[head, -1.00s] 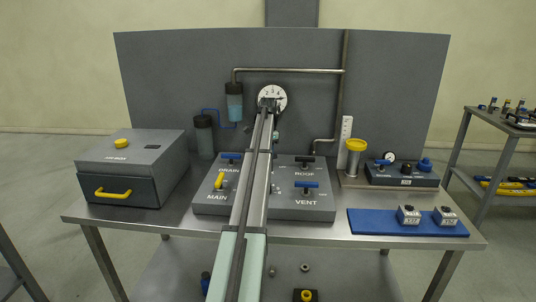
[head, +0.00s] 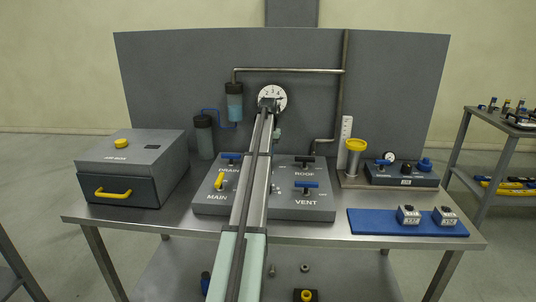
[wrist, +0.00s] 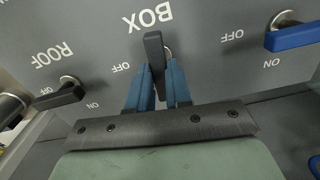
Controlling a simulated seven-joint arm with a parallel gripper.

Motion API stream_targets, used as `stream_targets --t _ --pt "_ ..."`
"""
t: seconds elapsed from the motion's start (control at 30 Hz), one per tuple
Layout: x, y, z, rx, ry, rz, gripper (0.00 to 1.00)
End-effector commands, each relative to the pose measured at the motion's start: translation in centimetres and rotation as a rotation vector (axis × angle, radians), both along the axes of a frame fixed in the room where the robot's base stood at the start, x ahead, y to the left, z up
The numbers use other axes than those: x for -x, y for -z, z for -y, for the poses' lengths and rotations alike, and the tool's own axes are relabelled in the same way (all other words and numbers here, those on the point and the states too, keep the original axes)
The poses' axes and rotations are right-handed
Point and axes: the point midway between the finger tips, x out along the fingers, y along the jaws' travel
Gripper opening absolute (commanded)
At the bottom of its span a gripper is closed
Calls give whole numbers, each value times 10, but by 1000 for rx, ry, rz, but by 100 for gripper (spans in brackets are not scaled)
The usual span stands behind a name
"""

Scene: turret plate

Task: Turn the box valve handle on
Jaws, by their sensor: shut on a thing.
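The box valve handle (wrist: 154,48) is a dark lever on the grey panel, under the upside-down BOX label in the wrist view. My gripper (wrist: 161,85) has its two blue fingers on either side of the lever and is shut on it. The lever points down the picture, between the fingers. An OFF mark (wrist: 120,66) shows to its left; its ON mark is hidden. In the head view, my arm hides the box valve and my fingers.
The dark roof handle (wrist: 58,97) is left of my gripper in the wrist view, and a blue handle (wrist: 295,36) is to the right. In the head view, the yellow-handled drawer box (head: 118,190) stands left and a blue mat (head: 375,222) lies right.

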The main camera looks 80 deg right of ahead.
Motion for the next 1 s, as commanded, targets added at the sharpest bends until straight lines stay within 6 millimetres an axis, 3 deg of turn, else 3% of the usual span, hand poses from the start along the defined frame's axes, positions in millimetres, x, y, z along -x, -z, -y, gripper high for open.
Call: stream_targets --t 0.3,0.83,0.87,1.0 --pt "1 0 1 2 -111 -1 0" --pt "0 0 1 3 -133 0 0" --pt "0 0 1 3 -133 0 21" --pt "0 0 1 2 -132 0 34"
